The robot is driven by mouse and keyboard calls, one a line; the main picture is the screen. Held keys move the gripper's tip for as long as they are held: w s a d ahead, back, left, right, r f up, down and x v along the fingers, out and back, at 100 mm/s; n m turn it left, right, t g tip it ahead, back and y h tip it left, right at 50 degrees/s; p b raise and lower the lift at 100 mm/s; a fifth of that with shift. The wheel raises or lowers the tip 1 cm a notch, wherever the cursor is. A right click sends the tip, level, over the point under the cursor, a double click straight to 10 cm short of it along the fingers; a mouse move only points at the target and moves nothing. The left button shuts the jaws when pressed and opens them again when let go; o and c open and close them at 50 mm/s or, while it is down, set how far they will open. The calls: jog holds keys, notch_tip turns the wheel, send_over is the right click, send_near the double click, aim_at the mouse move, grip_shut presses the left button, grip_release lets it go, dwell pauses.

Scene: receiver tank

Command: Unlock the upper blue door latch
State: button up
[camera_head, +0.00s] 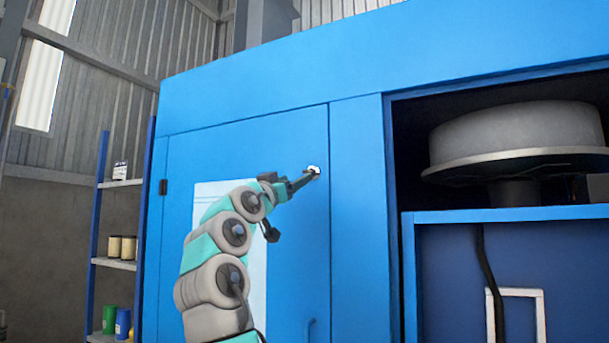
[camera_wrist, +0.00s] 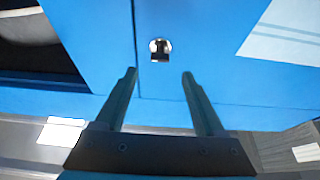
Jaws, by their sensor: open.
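The upper latch is a small round silver fitting (camera_head: 313,171) with a dark centre, near the upper right edge of the blue door (camera_head: 290,240). In the wrist view the latch (camera_wrist: 160,48) lies beyond the fingertips, roughly midway between them sideways. The wrist picture appears turned over compared with the head view. My gripper (camera_wrist: 160,78) is open and empty, with its two fingers apart and pointing toward the door. In the head view my gripper (camera_head: 300,183) is close to the latch and partly overlaps it. Whether the fingers touch the door cannot be told.
To the right is an open bay with a large grey drum (camera_head: 515,135). A shelf rack (camera_head: 115,262) with cans stands at the left. The door face around the latch is clear.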

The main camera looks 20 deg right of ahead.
aim_at(307, 171)
jog(key=p+x, duration=0.2)
jog(key=x, duration=0.3)
jog(key=shift+w+d+r+p, duration=0.15)
jog(key=shift+p, duration=0.2)
jog(key=shift+w+d+r+p, duration=0.1)
jog(key=shift+w+d+p, duration=0.25)
jog(key=shift+d, duration=0.2)
grip_shut()
